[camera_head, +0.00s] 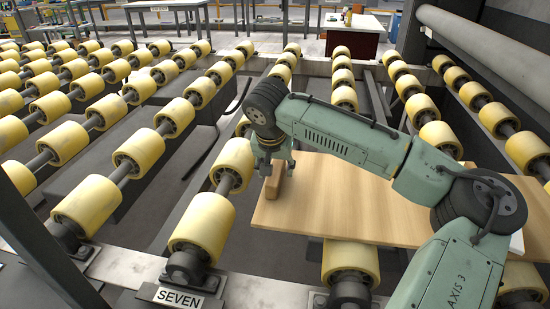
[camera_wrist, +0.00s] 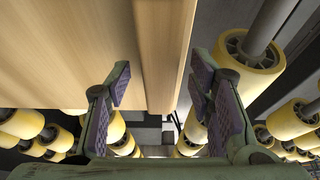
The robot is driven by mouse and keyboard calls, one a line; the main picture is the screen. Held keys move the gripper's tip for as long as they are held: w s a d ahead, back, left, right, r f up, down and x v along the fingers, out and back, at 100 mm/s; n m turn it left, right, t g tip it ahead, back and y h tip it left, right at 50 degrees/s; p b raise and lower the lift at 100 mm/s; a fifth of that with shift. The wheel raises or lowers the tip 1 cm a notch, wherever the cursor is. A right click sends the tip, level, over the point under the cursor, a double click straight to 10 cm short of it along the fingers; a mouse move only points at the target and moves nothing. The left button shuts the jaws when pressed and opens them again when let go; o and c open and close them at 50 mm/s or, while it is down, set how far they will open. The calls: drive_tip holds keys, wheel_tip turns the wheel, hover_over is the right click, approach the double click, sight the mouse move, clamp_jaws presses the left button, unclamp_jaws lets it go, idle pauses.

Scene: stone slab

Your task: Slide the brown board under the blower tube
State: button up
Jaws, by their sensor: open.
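The brown board (camera_head: 330,205) lies flat across the yellow rollers, partly hidden behind my arm. A darker wooden block (camera_head: 275,182) stands at its left edge. My gripper (camera_head: 273,165) is at this block, pointing down. In the wrist view the board (camera_wrist: 70,50) fills the upper left, and the block (camera_wrist: 163,45) runs up the middle. My gripper (camera_wrist: 160,82) is open there, its purple-padded fingers on either side of the block's line, with gaps showing. I cannot tell how deep the fingers reach. The blower tube, a thick grey cylinder (camera_head: 490,55), is at the upper right.
Rows of yellow rollers (camera_head: 205,218) on dark shafts fill the left side, with open gaps between them. A steel rail labelled SEVEN (camera_head: 240,292) runs along the front. A white-topped table (camera_head: 352,25) stands at the back. A white corner (camera_head: 517,242) shows by the board's right side.

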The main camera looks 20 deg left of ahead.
drive_tip(key=shift+w+f, duration=0.1)
drive_tip(key=shift+f, duration=0.15)
drive_tip(key=shift+c, duration=0.5)
clamp_jaws()
idle(0.5)
